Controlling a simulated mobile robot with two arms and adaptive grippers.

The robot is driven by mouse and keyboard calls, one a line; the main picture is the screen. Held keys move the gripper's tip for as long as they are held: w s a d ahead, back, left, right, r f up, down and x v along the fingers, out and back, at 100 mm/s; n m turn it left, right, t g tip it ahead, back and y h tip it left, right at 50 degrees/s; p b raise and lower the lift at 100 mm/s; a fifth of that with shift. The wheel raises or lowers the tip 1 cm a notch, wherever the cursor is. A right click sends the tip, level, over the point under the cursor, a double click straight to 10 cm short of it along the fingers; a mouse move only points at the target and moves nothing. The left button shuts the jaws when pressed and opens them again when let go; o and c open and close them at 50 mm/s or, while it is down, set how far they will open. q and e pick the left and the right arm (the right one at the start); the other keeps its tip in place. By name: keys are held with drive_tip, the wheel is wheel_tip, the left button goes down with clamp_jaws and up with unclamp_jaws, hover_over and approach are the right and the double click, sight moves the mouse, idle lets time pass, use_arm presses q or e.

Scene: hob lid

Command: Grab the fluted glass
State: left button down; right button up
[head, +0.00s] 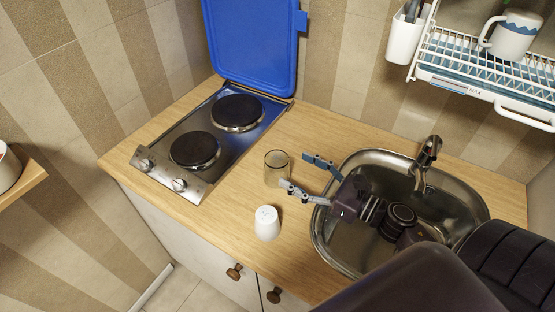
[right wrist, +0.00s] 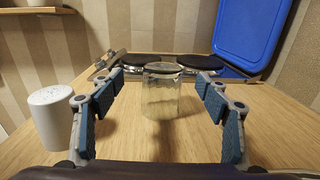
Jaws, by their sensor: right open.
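The fluted glass (head: 276,167) is clear and stands upright on the wooden counter, between the hob and the sink. In the right wrist view the glass (right wrist: 161,92) stands ahead, roughly midway between my fingers. My right gripper (head: 300,174) comes in over the sink from the right. It is open, and its fingertips are close to the glass on its sink side. In the right wrist view both fingers of my right gripper (right wrist: 162,100) are spread, with nothing gripped. Whether a finger touches the glass I cannot tell. My left gripper is not in view.
A white shaker (head: 267,223) stands on the counter in front of the glass, close beside one finger. The two-plate hob (head: 214,135) with its raised blue lid (head: 254,45) is behind left. The steel sink (head: 322,247) is right. A dish rack (head: 480,66) with a mug (head: 512,38) hangs above.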

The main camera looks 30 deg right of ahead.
sight(279, 159)
drive_tip(key=shift+p+x, duration=0.5)
drive_tip(key=shift+x, duration=0.4)
drive_tip(key=shift+w+a+r+p, duration=0.15)
drive_tip(key=shift+w+p, duration=0.1)
drive_tip(key=shift+w, duration=0.05)
drive_tip(key=shift+w+a+r+p, duration=0.1)
drive_tip(key=shift+w+a+p, duration=0.1)
drive_tip(key=shift+w, duration=0.15)
drive_tip(key=x, duration=0.1)
drive_tip(key=p+x, duration=0.1)
drive_tip(key=x, duration=0.1)
drive_tip(key=shift+w+d+f+p, duration=0.2)
drive_tip(key=shift+w+f+p, duration=0.05)
drive_tip(key=shift+w+p, duration=0.15)
drive_tip(key=shift+w+a+f, duration=0.2)
drive_tip(key=shift+w, duration=0.15)
drive_tip(key=shift+s, duration=0.1)
drive_tip(key=shift+c, duration=1.1)
drive_tip(key=c, duration=1.2)
